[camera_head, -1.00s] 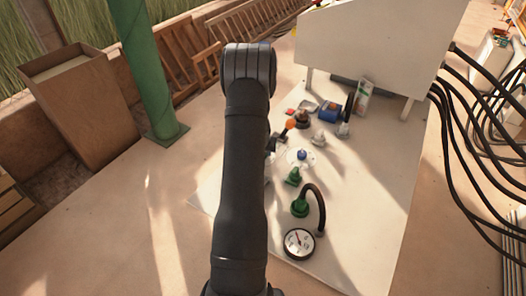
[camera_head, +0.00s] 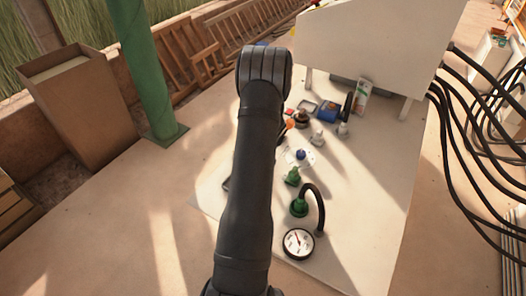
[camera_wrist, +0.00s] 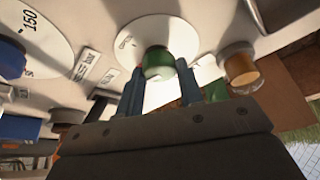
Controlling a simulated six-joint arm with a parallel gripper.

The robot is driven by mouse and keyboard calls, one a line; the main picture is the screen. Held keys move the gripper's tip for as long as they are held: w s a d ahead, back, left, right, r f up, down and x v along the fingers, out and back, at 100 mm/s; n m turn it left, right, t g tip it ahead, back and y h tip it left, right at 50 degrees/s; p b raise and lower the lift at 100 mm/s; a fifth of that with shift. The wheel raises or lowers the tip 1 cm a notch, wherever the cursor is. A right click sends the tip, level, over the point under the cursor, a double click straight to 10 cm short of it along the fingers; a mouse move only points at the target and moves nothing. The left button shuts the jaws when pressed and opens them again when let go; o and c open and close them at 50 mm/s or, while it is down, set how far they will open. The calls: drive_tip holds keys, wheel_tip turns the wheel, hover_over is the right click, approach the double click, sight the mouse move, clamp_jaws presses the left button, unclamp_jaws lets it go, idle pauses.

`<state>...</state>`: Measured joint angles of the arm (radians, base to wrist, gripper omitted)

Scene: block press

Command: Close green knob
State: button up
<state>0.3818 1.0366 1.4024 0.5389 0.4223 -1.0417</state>
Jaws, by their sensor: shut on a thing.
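In the wrist view, the green knob (camera_wrist: 158,62) sticks out from a round white dial plate (camera_wrist: 130,40) on the pale panel. My gripper (camera_wrist: 160,70) has its two blue fingers on either side of the knob and is shut on it. The knob's far side and its pointer are hard to make out. In the head view, my dark arm reaches toward the panel (camera_head: 365,50), and its upper end hides the gripper and the green knob.
A copper-coloured knob (camera_wrist: 240,70) stands close to the right of the gripper. A larger dial (camera_wrist: 35,40) marked 150 and a blue part (camera_wrist: 12,60) are at left. In the head view, a pressure gauge (camera_head: 298,243) and green fittings (camera_head: 299,207) lie on the white sheet.

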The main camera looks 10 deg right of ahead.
drive_tip(key=shift+n+g+y, duration=0.3)
drive_tip(key=shift+n+y, duration=0.1)
drive_tip(key=shift+n, duration=0.7)
drive_tip(key=o, duration=1)
drive_tip(key=shift+d, duration=0.1)
drive_tip(key=shift+c, duration=0.2)
drive_tip(key=v, duration=1.7)
drive_tip(key=shift+s, duration=0.2)
drive_tip(key=shift+d, duration=0.15)
drive_tip(key=x, duration=1.7)
drive_tip(key=shift+w+a, duration=0.2)
